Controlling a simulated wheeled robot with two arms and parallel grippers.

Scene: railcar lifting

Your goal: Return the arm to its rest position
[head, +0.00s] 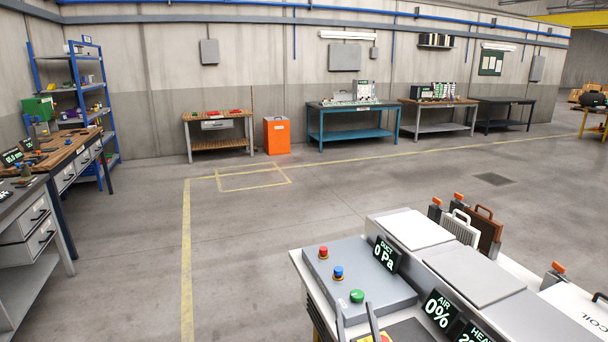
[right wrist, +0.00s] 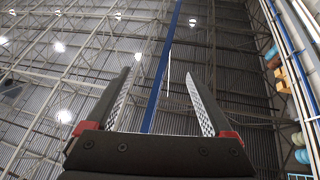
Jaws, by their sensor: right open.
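My right gripper (head: 355,308) shows at the bottom edge of the head view, its two grey fingers upright and apart in front of the console. In the right wrist view its fingers (right wrist: 156,72) are spread wide with nothing between them, and they point up toward the roof. My left gripper is not in view. The grey control console (head: 340,272) stands at the lower right. It carries a red button (head: 323,252), a blue button (head: 338,272) and a green button (head: 357,296). Its duct display (head: 385,254) reads 0 Pa and its air display (head: 438,311) reads 0%.
Workbenches (head: 352,128) line the far wall, with an orange bin (head: 277,136) between two. A drawer bench (head: 30,235) is at left. The middle floor is clear.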

